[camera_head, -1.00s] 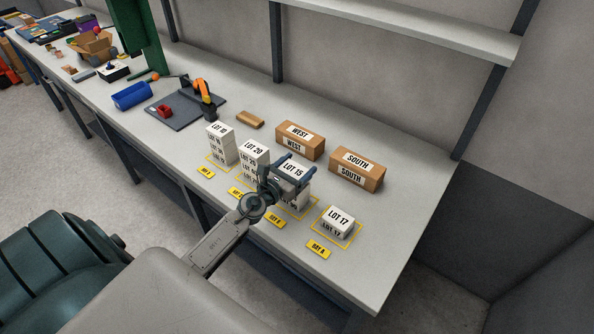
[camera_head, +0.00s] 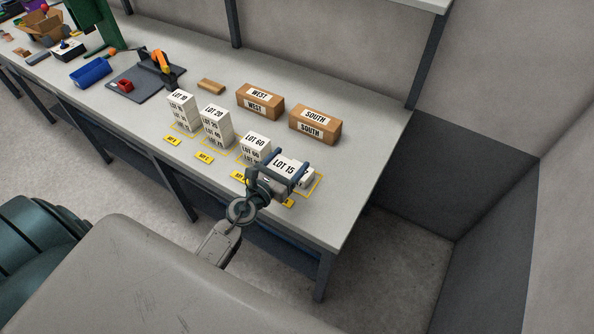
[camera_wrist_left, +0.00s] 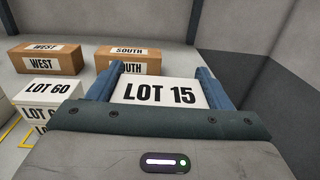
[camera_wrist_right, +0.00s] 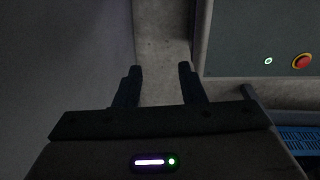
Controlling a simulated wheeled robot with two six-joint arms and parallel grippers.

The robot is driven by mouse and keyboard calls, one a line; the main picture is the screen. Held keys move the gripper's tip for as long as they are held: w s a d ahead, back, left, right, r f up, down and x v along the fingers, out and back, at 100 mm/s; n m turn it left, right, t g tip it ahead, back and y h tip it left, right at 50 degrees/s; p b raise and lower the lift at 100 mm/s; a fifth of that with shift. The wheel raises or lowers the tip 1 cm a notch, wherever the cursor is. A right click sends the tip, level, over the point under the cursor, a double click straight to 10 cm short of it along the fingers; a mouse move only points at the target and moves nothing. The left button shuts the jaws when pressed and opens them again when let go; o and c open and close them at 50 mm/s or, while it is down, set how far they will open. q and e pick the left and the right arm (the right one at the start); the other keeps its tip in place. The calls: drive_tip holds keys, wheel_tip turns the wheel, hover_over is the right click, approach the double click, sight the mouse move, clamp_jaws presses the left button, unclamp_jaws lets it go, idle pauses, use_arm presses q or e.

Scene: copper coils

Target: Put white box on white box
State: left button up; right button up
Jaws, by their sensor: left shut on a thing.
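My left gripper (camera_head: 291,162) is shut on the white box LOT 15 (camera_head: 284,169), one finger on each side. The left wrist view shows its labelled top (camera_wrist_left: 160,93) level between the fingers. Another low white box, LOT 17 (camera_head: 308,181), sits in the rightmost yellow outline, mostly hidden by the held box. I cannot tell whether the two touch. To the left stand white box stacks topped LOT 60 (camera_head: 256,142), LOT 20 (camera_head: 215,115) and LOT 10 (camera_head: 181,98). My right gripper (camera_wrist_right: 159,76) is open and empty, away from the boxes.
Cardboard boxes WEST (camera_head: 260,101) and SOUTH (camera_head: 315,124) stand behind the white boxes. Yellow bay labels (camera_head: 204,158) lie along the front. A dark mat (camera_head: 140,88) and blue bin (camera_head: 91,74) are farther left. The bench's right end (camera_head: 375,180) is clear.

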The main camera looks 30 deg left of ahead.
use_arm(q)
drive_tip(key=s+d+f+b, duration=0.1)
drive_tip(key=s+d+b, duration=0.1)
drive_tip(key=s+d, duration=0.45)
drive_tip(key=shift+y, duration=0.5)
drive_tip(key=w+a, duration=0.1)
drive_tip(key=w, duration=0.3)
drive_tip(key=w+a+f, duration=0.1)
drive_tip(key=w+a, duration=0.1)
drive_tip(key=w, duration=0.3)
drive_tip(key=w+a+p, duration=0.1)
drive_tip(key=w+a, duration=0.1)
drive_tip(key=w, duration=0.2)
drive_tip(key=shift+w+a+f, duration=0.25)
drive_tip(key=shift+w+a, duration=0.35)
drive_tip(key=shift+w, duration=0.4)
wheel_tip(320, 180, down, 4)
drive_tip(key=b, duration=0.3)
drive_tip(key=shift+r, duration=0.15)
use_arm(e)
drive_tip(key=f, duration=0.2)
drive_tip(key=d+f, duration=0.1)
drive_tip(key=f, duration=0.1)
drive_tip(key=shift+d+f, duration=0.15)
drive_tip(key=shift+f, duration=0.25)
use_arm(q)
drive_tip(key=shift+s, duration=0.1)
use_arm(e)
drive_tip(key=shift+d, duration=0.1)
